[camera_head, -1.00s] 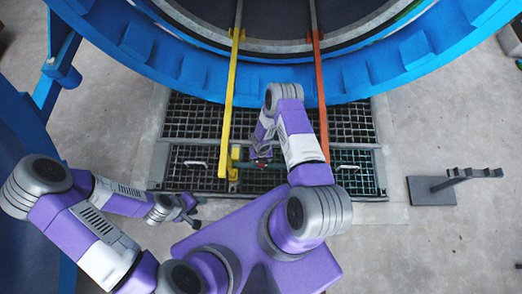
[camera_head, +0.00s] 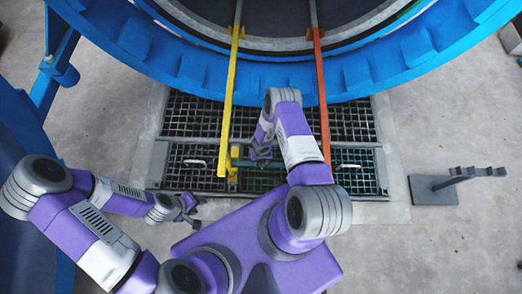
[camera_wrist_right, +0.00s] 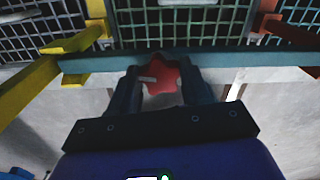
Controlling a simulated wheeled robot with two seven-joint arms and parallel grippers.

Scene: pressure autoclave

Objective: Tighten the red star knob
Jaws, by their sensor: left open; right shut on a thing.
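The red star knob (camera_wrist_right: 160,76) shows in the right wrist view, between the two fingers of my right gripper (camera_wrist_right: 162,90). The right gripper is shut on it. The knob sits at a dark teal crossbar (camera_wrist_right: 220,62). In the head view my right gripper (camera_head: 261,155) is over the floor grate between the yellow rail and the orange rail, and the knob is hidden there. My left gripper (camera_head: 190,208) is open and empty, low at the left, well away from the knob.
The yellow rail (camera_head: 229,95) and the orange rail (camera_head: 321,95) run from the blue vessel ring (camera_head: 190,72) on either side of my right gripper. A dark floor grate (camera_head: 190,125) lies below. A grey stand (camera_head: 433,190) is at the right on open concrete.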

